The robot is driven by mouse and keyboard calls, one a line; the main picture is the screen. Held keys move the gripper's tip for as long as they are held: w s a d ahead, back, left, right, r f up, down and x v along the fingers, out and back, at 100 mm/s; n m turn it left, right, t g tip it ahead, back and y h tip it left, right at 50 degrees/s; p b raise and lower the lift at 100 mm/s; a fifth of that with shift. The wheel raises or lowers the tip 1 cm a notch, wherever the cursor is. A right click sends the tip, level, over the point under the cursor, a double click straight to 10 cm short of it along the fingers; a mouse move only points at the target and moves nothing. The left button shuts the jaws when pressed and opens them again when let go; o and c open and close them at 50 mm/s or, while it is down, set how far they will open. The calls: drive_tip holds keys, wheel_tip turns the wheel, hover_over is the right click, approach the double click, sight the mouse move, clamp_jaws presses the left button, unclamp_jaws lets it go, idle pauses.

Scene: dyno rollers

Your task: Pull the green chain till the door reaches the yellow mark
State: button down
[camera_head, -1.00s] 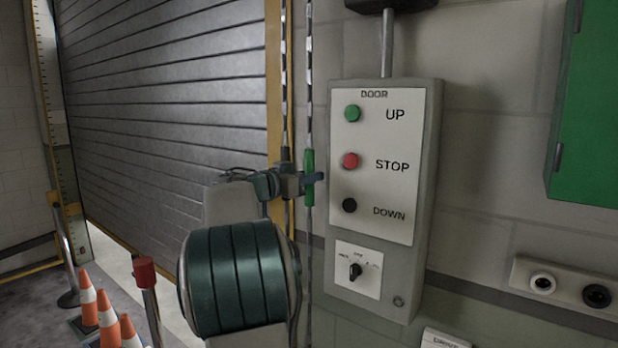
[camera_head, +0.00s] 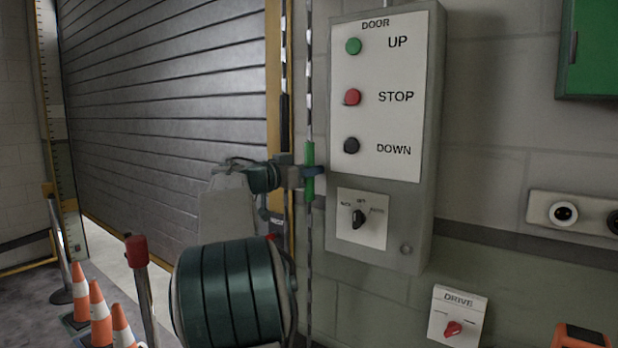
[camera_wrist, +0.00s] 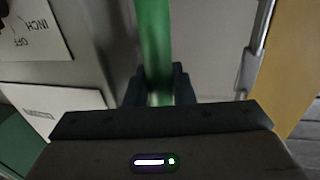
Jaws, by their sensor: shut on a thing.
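The green chain's green grip section (camera_head: 309,185) hangs beside the door control panel. My gripper (camera_head: 312,170) is shut on it at about the height just below the DOWN button. In the wrist view the green section (camera_wrist: 155,45) runs between the two dark fingers (camera_wrist: 160,85). The grey slatted door (camera_head: 165,110) fills the left; a bright strip of floor shows below it. I cannot tell surely whether this is the yellow mark.
The door control panel (camera_head: 380,190) is close right of the chain. A second, black-and-white chain (camera_head: 284,60) hangs just left. Orange cones (camera_head: 98,310) and a red-topped post (camera_head: 137,252) stand lower left. A DRIVE switch box (camera_head: 458,318) and green cabinet (camera_head: 590,50) are right.

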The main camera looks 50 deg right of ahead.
sight(308, 213)
wheel_tip(308, 213, down, 11)
drive_tip(key=b, duration=1.2)
drive_tip(key=c, duration=1.3)
unclamp_jaws()
drive_tip(key=shift+a, duration=0.1)
drive_tip(key=a, duration=0.4)
drive_tip(key=w+a+b, duration=0.1)
drive_tip(key=a, duration=0.4)
drive_tip(key=w+a+b, duration=0.1)
drive_tip(key=a, duration=0.3)
drive_tip(key=shift+a, duration=0.3)
